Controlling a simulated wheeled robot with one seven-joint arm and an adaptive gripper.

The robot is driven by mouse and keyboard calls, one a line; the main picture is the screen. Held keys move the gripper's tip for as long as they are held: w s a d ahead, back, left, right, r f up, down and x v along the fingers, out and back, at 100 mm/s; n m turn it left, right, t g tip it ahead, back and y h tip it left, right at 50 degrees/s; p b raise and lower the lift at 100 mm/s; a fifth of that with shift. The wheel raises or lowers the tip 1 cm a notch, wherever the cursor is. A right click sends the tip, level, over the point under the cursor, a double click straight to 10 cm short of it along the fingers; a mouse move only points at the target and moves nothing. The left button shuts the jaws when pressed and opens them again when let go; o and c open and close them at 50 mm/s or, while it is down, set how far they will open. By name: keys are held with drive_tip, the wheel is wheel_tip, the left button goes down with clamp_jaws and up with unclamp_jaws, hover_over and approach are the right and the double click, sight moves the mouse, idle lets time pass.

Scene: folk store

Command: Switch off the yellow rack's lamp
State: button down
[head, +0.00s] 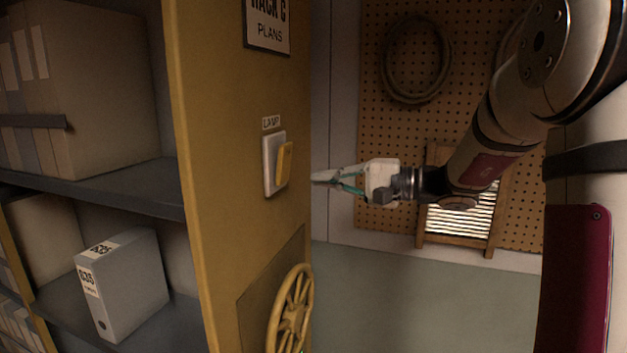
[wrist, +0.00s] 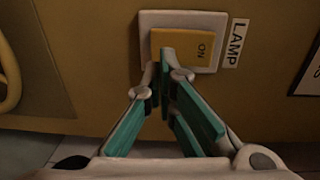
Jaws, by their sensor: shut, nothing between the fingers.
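The yellow rack (head: 226,190) stands at the left in the head view, with its end panel facing my arm. On that panel is the lamp switch (head: 285,163), a yellow rocker in a white plate under a "LAMP" label (head: 271,123). The rocker (wrist: 184,38) shows "ON" in the wrist view. My gripper (head: 318,178) is shut and empty, just right of the switch in the head view. In the wrist view its fingertips (wrist: 167,72) overlap the lower edge of the switch. I cannot tell whether they touch it.
A yellow spoked handwheel (head: 291,310) sticks out from the panel below the switch. A "RACK C PLANS" sign (head: 268,24) is above. Shelves at left hold boxes and a grey binder (head: 124,285). A pegboard (head: 405,135) with a coil and wooden frame stands behind my arm.

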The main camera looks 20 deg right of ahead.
drive_tip(key=f+b+v, duration=0.1)
drive_tip(key=v, duration=0.7)
drive_tip(key=shift+f, duration=0.2)
drive_tip(key=shift+a, duration=0.15)
drive_tip(key=s+a+f+n+g+h, duration=0.4)
drive_tip(key=s+a+g, duration=0.3)
drive_tip(key=s+a, duration=0.55)
drive_tip(key=s+d+f+n+t+h, duration=0.1)
drive_tip(key=s+f+n+h, duration=0.2)
drive_tip(key=s+h, duration=0.6)
drive_tip(key=shift+s+d+f+n+t+h, duration=0.35)
drive_tip(key=shift+s+f, duration=0.4)
drive_tip(key=shift+f, duration=0.35)
